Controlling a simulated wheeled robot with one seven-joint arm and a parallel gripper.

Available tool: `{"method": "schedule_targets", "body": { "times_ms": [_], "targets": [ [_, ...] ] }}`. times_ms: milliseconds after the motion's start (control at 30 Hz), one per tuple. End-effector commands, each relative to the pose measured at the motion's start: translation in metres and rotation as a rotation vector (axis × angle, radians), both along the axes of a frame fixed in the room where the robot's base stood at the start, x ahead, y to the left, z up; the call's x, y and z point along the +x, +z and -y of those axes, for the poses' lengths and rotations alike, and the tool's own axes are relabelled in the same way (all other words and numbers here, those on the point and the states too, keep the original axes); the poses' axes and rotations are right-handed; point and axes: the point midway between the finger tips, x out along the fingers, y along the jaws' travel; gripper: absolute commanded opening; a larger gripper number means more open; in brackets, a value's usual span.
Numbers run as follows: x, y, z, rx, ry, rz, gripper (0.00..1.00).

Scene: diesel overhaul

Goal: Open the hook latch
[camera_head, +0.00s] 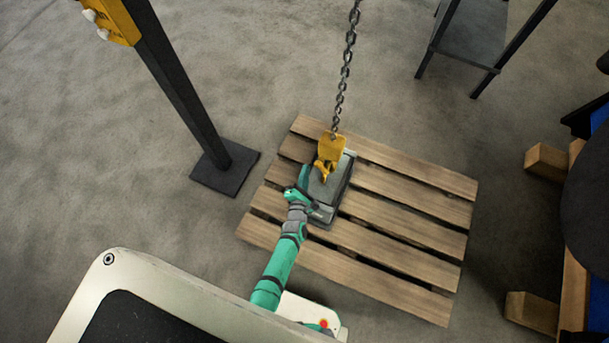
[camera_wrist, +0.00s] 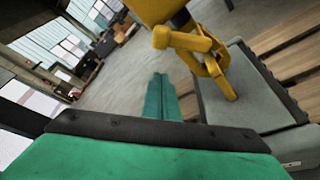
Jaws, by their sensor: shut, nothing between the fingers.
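The yellow hook (camera_head: 326,161) hangs from a chain (camera_head: 345,70) over a grey metal block on the pallet. It also shows in the wrist view (camera_wrist: 200,55), upper middle, with its curved part low near the block's top. I cannot tell whether the latch across the hook's mouth is open or shut. My gripper (camera_head: 303,178) is just left of the hook in the head view. In the wrist view my gripper's fingers (camera_wrist: 160,98) are together and empty, left of and below the hook, with a small gap showing between them and the hook.
The grey block (camera_head: 328,200) lies on a wooden pallet (camera_head: 400,229). A dark post with a base plate (camera_head: 225,168) stands left. A dark stand (camera_head: 470,35) is at the back right. Wooden beams (camera_head: 547,161) are at the right. Open floor lies around the pallet.

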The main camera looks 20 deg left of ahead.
Motion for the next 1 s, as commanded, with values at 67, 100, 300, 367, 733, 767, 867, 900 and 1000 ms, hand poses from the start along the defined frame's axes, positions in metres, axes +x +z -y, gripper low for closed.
{"method": "schedule_targets", "body": {
  "times_ms": [67, 100, 300, 367, 733, 767, 867, 900, 1000],
  "targets": [
    [0.003, 0.0, 0.001, -0.001, 0.0, 0.0, 0.0],
    [0.002, 0.001, 0.002, -0.002, 0.001, 0.001, 0.0],
    [0.002, 0.008, 0.008, -0.002, 0.003, 0.001, 0.0],
    [0.002, 0.01, 0.011, -0.002, 0.003, 0.001, 0.0],
    [0.001, 0.024, 0.028, -0.001, 0.002, 0.002, 0.0],
    [0.001, 0.024, 0.028, -0.002, 0.001, 0.001, 0.0],
    [0.001, 0.025, 0.03, -0.001, 0.0, 0.0, 0.0],
    [0.001, 0.025, 0.03, -0.001, 0.0, 0.0, 0.0],
    [0.001, 0.025, 0.031, -0.001, 0.0, 0.0, 0.0]
  ]
}}
